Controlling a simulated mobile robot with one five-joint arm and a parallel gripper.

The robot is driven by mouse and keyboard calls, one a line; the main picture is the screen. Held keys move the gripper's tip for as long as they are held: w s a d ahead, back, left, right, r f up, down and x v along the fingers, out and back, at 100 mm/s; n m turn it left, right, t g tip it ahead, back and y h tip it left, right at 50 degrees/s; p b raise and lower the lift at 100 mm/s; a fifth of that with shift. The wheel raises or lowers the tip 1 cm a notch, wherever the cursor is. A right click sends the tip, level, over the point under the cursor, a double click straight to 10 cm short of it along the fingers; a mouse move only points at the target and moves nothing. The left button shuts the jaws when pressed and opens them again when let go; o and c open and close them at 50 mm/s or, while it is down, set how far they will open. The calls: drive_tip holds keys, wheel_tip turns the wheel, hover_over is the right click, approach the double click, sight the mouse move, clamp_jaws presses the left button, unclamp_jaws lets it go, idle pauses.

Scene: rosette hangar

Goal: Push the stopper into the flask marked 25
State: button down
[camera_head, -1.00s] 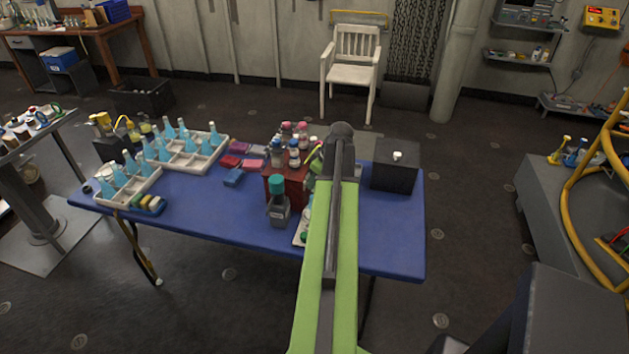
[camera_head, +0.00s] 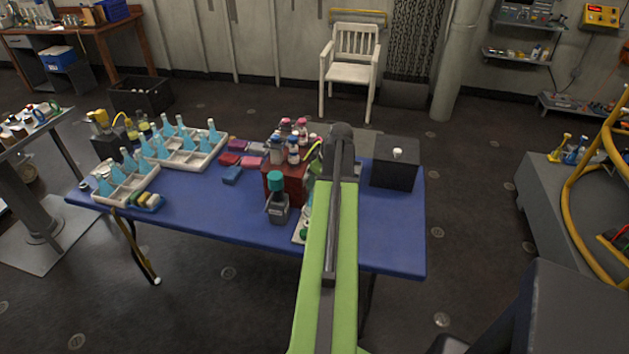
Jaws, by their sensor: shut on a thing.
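My arm reaches over the blue table (camera_head: 390,235), and its links hide my gripper and whatever is between its fingers. Several blue conical flasks stand in two white racks at the table's left, a back rack (camera_head: 205,160) and a front rack (camera_head: 130,190). Part of another flask (camera_head: 308,207) shows just left of my arm, above a pale tray (camera_head: 299,236) with a green round thing on it. My arm covers the rest. No number 25 is readable on any flask. I cannot make out the stopper.
A red block (camera_head: 285,187) carries several small bottles. A black box (camera_head: 393,176) with a small white knob stands at the right. The table's front right is clear.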

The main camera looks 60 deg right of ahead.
drive_tip(key=shift+f, duration=0.15)
drive_tip(key=shift+f+b, duration=0.6)
drive_tip(key=shift+b, duration=0.15)
drive_tip(key=shift+f+b, duration=0.5)
drive_tip(key=c, duration=1.1)
unclamp_jaws()
drive_tip(key=shift+o, duration=0.4)
